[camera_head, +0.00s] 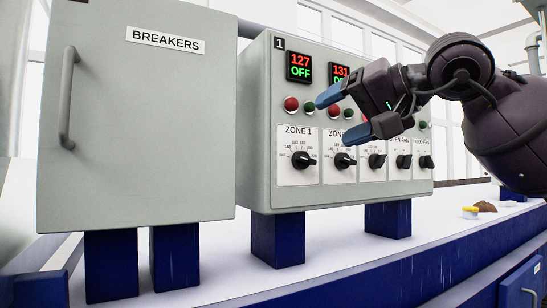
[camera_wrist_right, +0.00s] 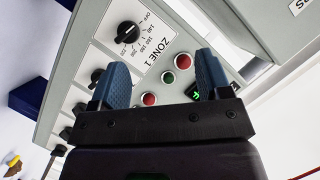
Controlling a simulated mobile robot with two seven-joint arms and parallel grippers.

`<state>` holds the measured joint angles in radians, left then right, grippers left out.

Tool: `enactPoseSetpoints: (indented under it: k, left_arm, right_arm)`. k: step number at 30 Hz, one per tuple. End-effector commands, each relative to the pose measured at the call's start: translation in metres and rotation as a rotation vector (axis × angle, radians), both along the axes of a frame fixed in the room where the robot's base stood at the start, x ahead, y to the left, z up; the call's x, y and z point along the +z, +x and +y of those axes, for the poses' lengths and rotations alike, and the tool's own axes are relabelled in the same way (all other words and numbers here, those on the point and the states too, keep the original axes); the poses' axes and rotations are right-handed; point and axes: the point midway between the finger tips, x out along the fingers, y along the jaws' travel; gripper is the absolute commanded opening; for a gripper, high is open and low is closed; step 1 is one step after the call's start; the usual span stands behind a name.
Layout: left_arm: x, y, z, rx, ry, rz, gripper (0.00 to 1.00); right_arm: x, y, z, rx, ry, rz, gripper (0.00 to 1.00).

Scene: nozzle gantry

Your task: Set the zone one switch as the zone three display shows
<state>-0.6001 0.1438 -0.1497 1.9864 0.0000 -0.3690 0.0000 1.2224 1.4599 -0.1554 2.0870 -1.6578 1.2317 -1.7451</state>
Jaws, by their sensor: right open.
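The zone one switch (camera_head: 303,160) is a black knob on a white ZONE 1 plate; it also shows in the right wrist view (camera_wrist_right: 127,34). I cannot read its setting surely. The first display (camera_head: 300,67) above it shows red 127 and green OFF. The second display (camera_head: 340,74) shows red 131, with its lower line partly covered. The zone three display is hidden behind my right gripper (camera_head: 338,120). That gripper, blue-fingered, is open and empty in front of the panel. In the right wrist view my right gripper (camera_wrist_right: 162,70) shows the ZONE 1 plate beyond its fingers. My left gripper is not in view.
The grey control box (camera_head: 257,150) stands on blue legs over a white surface (camera_head: 340,255). A grey BREAKERS cabinet (camera_head: 140,120) with a handle is close on its left. Red and green buttons (camera_head: 291,104) sit above the switches. Small yellow and brown items (camera_head: 470,212) lie at right.

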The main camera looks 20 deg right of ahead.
Motion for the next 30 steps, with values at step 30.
enactPoseSetpoints:
  k: [30]
  left_arm:
    - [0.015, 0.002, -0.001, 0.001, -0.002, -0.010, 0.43]
  right_arm:
    - [-0.047, 0.082, -0.011, -0.042, -0.464, -0.060, 0.71]
